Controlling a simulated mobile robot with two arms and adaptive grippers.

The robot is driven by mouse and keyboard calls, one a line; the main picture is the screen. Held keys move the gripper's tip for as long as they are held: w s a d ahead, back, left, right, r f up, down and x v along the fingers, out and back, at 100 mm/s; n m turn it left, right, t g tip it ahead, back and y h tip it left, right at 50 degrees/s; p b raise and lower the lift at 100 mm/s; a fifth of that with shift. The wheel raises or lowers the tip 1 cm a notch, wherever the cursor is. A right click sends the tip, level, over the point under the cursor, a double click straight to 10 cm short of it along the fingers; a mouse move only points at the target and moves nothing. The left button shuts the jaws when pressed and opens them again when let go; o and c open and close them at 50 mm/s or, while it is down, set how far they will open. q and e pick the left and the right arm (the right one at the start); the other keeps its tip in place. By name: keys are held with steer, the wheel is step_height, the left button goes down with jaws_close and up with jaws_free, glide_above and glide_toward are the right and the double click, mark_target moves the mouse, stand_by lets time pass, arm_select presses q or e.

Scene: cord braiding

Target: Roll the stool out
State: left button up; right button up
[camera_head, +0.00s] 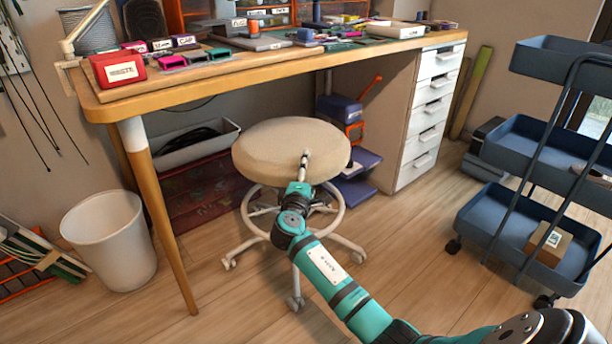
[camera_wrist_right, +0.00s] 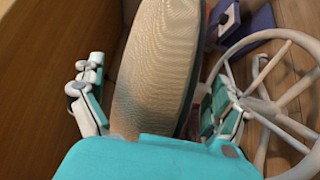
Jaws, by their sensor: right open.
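The stool (camera_head: 275,150) has a round beige seat, a white foot ring and a white base on casters. It stands at the desk, its far part under the desktop. My right gripper (camera_head: 304,165) reaches the near side of the seat from the front. In the right wrist view the seat (camera_wrist_right: 155,65) lies between the two spread fingers of my right gripper (camera_wrist_right: 156,108), with gaps on both sides. I cannot tell if a finger touches it. My left gripper is not in view.
The wooden desk (camera_head: 270,62) has a leg (camera_head: 162,215) left of the stool and a white drawer unit (camera_head: 432,110) right of it. A white bin (camera_head: 110,240) stands at left and a blue trolley (camera_head: 490,215) at right. Floor in front is clear apart from my arm.

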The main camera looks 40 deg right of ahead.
steer(key=c, duration=1.7)
